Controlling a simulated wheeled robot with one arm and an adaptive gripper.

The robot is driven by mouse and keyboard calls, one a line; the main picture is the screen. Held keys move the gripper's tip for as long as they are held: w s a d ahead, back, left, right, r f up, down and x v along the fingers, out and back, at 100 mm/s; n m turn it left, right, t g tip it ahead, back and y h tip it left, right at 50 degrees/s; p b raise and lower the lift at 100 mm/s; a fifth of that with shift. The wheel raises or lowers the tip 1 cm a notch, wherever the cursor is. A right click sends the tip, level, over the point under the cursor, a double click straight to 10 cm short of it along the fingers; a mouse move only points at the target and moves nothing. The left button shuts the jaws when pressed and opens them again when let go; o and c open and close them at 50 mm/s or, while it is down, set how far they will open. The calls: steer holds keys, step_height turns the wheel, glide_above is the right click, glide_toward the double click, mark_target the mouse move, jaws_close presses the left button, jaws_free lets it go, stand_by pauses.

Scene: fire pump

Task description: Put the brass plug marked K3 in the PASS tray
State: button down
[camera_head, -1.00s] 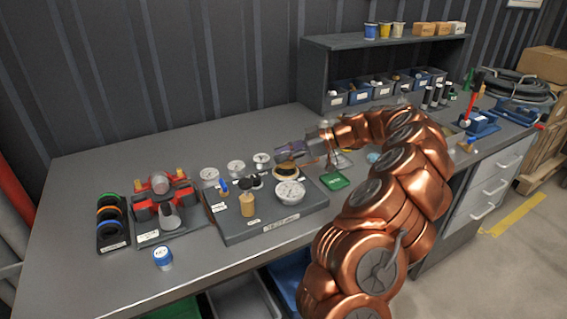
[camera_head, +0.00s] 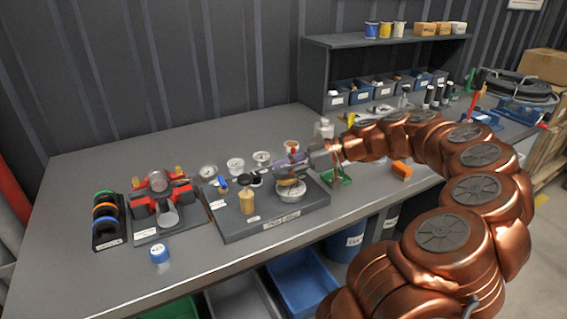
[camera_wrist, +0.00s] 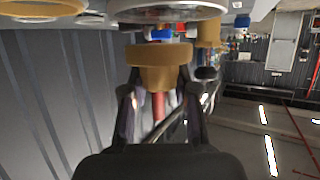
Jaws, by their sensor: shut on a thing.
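My gripper (camera_head: 297,165) is shut on a brass plug (camera_head: 291,186). In the wrist view the plug (camera_wrist: 160,65) sits between the two fingers, its wide flange toward the top of the picture. No K3 marking is readable. The plug is over or at a round white dish (camera_head: 291,195) at the right part of the dark board; I cannot tell whether they touch.
The dark board (camera_head: 235,228) also carries a tan cylinder (camera_head: 246,200). White gauges (camera_head: 236,165) stand behind. A red device (camera_head: 162,206) and a blue-lidded jar (camera_head: 159,253) are on the left. An orange block (camera_head: 401,171) lies right of the green tray. The left back of the bench is clear.

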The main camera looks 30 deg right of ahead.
steer(key=shift+s+a+r+b, duration=0.1)
steer(key=shift+s+a+b, duration=0.1)
steer(key=shift+s+a, duration=0.5)
steer(key=shift+s+a+r+b, duration=0.15)
steer(key=shift+s+a, duration=0.3)
steer(key=shift+s, duration=0.5)
steer(key=shift+s+a+r+b, duration=0.1)
steer(key=shift+s+a+b, duration=0.1)
steer(key=shift+s+a, duration=0.5)
steer(key=shift+s+d, duration=0.15)
